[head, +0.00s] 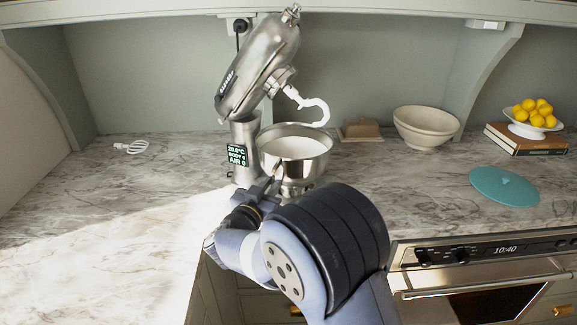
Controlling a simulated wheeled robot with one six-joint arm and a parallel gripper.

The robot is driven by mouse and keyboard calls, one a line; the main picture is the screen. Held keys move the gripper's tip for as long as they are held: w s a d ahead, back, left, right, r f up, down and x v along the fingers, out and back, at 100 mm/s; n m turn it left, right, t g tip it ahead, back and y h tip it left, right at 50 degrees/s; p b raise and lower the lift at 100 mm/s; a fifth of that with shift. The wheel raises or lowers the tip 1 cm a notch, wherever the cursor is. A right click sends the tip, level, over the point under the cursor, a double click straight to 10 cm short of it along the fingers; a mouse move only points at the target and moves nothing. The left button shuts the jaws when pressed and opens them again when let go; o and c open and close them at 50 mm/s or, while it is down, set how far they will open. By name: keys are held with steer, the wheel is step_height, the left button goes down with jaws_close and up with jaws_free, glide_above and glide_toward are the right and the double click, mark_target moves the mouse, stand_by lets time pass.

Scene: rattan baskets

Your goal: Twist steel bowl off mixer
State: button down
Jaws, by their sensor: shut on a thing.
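The steel mixer (258,68) stands at the back middle of the counter with its head tilted up. A white dough hook (312,105) hangs from the head above the bowl. The steel bowl (308,172) sits at the mixer's base and holds something white. My gripper (273,178) reaches the bowl's near left side and is shut on it, seemingly at a handle or the wall. The exact grip is small and partly hidden by my arm. The bowl looks upright. Its foot on the mixer base is mostly hidden.
A butter dish (361,131), a cream bowl (425,128) and a teal lid (504,186) lie to the right. Lemons (534,110) sit on books (524,139) farther right. A white cable (131,147) lies at left. The oven (490,275) is at front right.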

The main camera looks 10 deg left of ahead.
steer(key=shift+d+y, duration=0.3)
steer(key=shift+d, duration=0.05)
steer(key=shift+s+d+r+n+y+b, duration=0.1)
steer(key=shift+s+d+n+y+b, duration=0.05)
steer(key=shift+d+n+y+b, duration=0.6)
stand_by(0.3)
steer(key=shift+d+n+t+y+b, duration=0.3)
steer(key=shift+d+n+y+b, duration=0.15)
steer(key=shift+d+y+b, duration=0.35)
steer(key=shift+a, duration=0.15)
steer(key=shift+b, duration=0.45)
steer(key=shift+d+n+y+b, duration=0.5)
steer(key=shift+d+y+b, duration=0.25)
steer(key=shift+y, duration=0.1)
steer(key=shift+d+n+y+b, duration=0.5)
steer(key=shift+d+y+b, duration=0.25)
steer(key=shift+b, duration=0.65)
steer(key=shift+w+d+b, duration=0.15)
steer(key=shift+w+b, duration=0.05)
steer(key=shift+b, duration=0.25)
